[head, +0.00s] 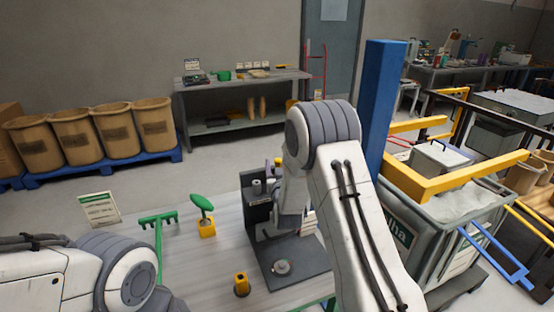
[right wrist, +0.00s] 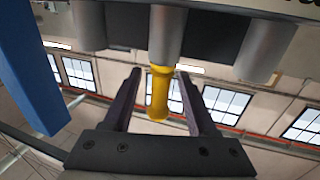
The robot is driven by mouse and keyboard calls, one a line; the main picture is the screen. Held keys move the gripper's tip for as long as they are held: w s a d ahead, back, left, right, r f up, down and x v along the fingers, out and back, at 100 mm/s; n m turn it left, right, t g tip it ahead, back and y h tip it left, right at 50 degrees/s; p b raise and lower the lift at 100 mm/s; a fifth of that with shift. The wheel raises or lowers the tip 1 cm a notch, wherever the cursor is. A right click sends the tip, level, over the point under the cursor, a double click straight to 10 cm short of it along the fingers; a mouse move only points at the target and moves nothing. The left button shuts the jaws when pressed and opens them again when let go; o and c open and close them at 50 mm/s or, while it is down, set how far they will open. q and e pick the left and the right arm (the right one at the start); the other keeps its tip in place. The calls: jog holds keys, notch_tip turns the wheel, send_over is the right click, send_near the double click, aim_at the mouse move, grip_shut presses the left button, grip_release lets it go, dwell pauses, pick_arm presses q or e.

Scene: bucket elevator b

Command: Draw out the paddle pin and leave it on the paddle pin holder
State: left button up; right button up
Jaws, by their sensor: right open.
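In the right wrist view a yellow pin-like handle (right wrist: 160,95) sticks out of a grey cylinder (right wrist: 166,35); I take it for the paddle pin. My right gripper (right wrist: 160,73) is open, with its two dark fingers on either side of the handle and gaps visible. In the head view my right arm hides the fingertips and the handle at the dark stand (head: 258,215). A small yellow block (head: 241,285) on the table may be the pin holder; I cannot be sure. My left arm shows at the lower left, but its gripper is out of view.
A green paddle-shaped piece (head: 202,203) stands in a yellow base (head: 207,228) on the table (head: 215,262). A green rake-like rack (head: 158,222) and a sign card (head: 99,208) stand left of it. A blue post (head: 382,105) rises close right of my right arm.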

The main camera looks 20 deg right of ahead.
jog(key=shift+w+d, duration=0.15)
jog(key=shift+w, duration=0.55)
grip_shut()
jog(key=shift+r, duration=0.6)
jog(key=shift+r+p, duration=0.15)
jog(key=shift+p, duration=0.15)
notch_tip(320, 180, up, 5)
jog(key=p, duration=0.2)
jog(key=shift+r+p, duration=0.1)
jog(key=shift+p, duration=0.25)
dwell(0.5)
